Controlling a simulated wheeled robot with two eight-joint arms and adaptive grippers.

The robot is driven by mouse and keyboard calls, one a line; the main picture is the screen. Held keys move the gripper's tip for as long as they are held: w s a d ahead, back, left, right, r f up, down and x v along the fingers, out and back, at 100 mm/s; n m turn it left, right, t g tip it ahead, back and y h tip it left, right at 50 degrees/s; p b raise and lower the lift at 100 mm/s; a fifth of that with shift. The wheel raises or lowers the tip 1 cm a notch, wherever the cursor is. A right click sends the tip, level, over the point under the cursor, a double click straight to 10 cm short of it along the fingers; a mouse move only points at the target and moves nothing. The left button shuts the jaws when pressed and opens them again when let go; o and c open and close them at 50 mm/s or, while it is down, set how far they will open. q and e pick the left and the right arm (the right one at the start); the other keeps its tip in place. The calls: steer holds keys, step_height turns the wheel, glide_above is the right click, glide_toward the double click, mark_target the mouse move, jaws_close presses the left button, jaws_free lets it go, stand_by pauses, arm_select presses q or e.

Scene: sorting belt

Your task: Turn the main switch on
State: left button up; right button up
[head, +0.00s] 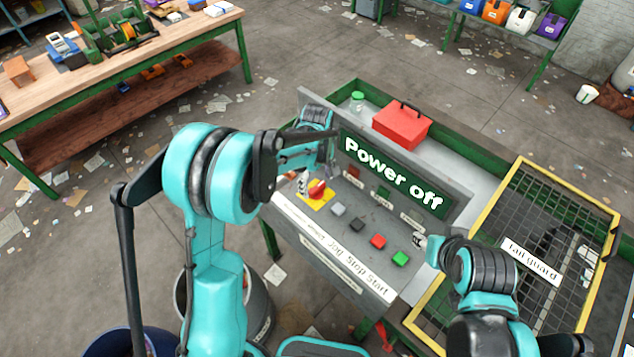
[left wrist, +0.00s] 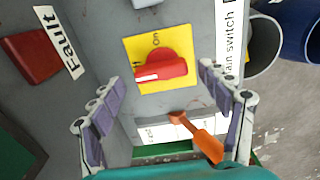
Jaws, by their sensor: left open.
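The main switch is a red rotary knob on a yellow plate; the knob shows in the head view (head: 316,189) and the left wrist view (left wrist: 162,69). In the left wrist view its white-marked handle lies roughly sideways, with the mark toward the left. The green sign (head: 392,176) on the panel reads "Power off". My left gripper (head: 315,174) is open just over the switch. In the left wrist view its two fingers (left wrist: 165,105) stand apart with the knob ahead between them, not visibly gripped. My right gripper (head: 420,241) is near the panel's right end; its jaw opening is unclear.
Grey, black, red (head: 378,241) and green (head: 400,258) buttons line the panel. A red toolbox (head: 402,125) stands behind the sign. An orange-handled item (left wrist: 205,140) shows below the switch in the left wrist view. Bins stand beside the panel.

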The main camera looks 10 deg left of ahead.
arm_select(q)
steer(key=shift+s+f, duration=0.1)
steer(key=shift+f, duration=0.2)
steer(key=c, duration=1.2)
steer(key=shift+o, duration=0.2)
